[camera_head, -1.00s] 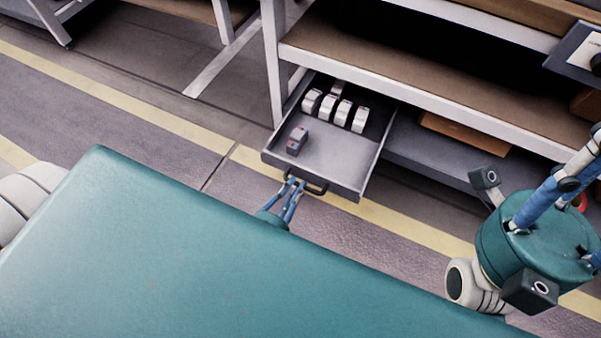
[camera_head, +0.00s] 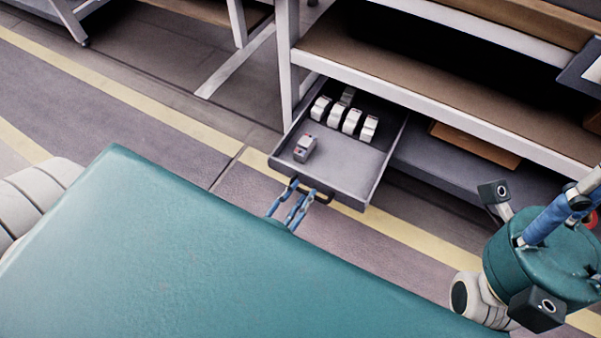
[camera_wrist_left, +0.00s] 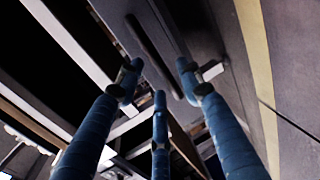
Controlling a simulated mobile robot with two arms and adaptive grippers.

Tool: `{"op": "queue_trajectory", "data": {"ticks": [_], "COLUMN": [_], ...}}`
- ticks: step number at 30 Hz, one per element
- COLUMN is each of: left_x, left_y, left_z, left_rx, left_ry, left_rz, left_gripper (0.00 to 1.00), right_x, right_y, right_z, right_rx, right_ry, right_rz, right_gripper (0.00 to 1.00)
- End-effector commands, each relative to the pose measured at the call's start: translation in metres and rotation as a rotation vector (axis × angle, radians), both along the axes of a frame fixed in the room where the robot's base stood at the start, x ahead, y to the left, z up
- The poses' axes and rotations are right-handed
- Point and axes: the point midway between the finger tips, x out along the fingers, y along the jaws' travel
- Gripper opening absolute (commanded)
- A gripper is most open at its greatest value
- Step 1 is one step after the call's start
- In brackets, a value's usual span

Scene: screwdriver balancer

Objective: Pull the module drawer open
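The module drawer (camera_head: 335,185) is a grey tray pulled out from under the bench, with its front toward me. Its dark handle (camera_head: 320,194) is on the front panel. Several white modules (camera_head: 342,117) stand in a row at its back, and a grey one (camera_head: 304,149) sits near its front left. My left gripper (camera_head: 291,190) is at the handle, its blue fingers spread. In the left wrist view the fingers (camera_wrist_left: 159,76) are apart, with the dark handle bar (camera_wrist_left: 152,50) beyond them; no grip shows. My right gripper (camera_head: 578,198) is partly cut off at the right edge.
The bench's brown shelf (camera_head: 400,85) and white frame stand above the drawer. A brown box (camera_head: 475,145) lies on the lower grey shelf to the drawer's right. Floor with a yellow stripe (camera_head: 410,232) is clear in front of the drawer.

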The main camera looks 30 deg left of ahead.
Motion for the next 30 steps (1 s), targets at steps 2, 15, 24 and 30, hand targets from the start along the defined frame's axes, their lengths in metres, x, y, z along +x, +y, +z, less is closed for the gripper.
{"op": "queue_trajectory", "data": {"ticks": [2, 15, 24, 30], "left_x": [0.0, 0.0, 0.0, 0.0], "left_y": [0.0, 0.0, -0.001, -0.001], "left_z": [0.007, 0.081, 0.099, 0.098], "left_rx": [-0.003, -0.003, -0.001, -0.001], "left_ry": [-0.001, -0.006, -0.001, 0.0], "left_rz": [0.003, 0.004, 0.0, -0.001], "left_gripper": [0.37, 0.37, 0.37, 0.37], "right_x": [0.0, 0.0, 0.0, 0.0], "right_y": [0.0, 0.0, 0.0, 0.0], "right_z": [0.0, 0.0, 0.0, 0.0], "right_rx": [0.0, 0.0, 0.0, 0.0], "right_ry": [0.0, 0.0, 0.0, 0.0], "right_rz": [0.0, 0.001, 0.001, 0.001], "right_gripper": [0.4, 0.4, 0.4, 0.4]}}
